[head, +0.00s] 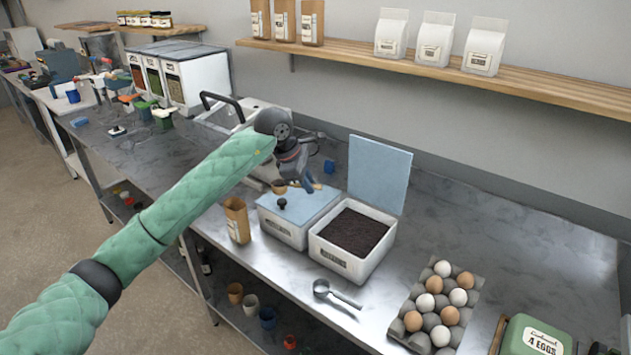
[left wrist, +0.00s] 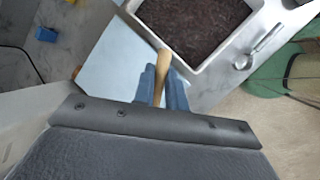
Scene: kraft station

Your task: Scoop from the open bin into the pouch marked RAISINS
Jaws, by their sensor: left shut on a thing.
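The open bin (head: 319,247) is white and filled with dark brown raisin-like bits; it also shows in the left wrist view (left wrist: 203,66). A brown kraft pouch (head: 237,222) stands upright, open at the top, at the table's front edge left of the bins; its marking is too small to read. My left gripper (head: 307,183) is shut on the wooden handle (left wrist: 162,63) of a scoop. The scoop's small brown cup (head: 279,188) hangs above the closed bin, right of and above the pouch. What the cup holds cannot be seen. My right gripper is out of view.
A closed bin (head: 283,231) with a blue knobbed lid stands beside the open bin, whose blue lid (head: 380,173) stands upright behind. A metal scoop (head: 335,293) lies in front. An egg tray (head: 400,328) is at right. Clear table lies behind the eggs.

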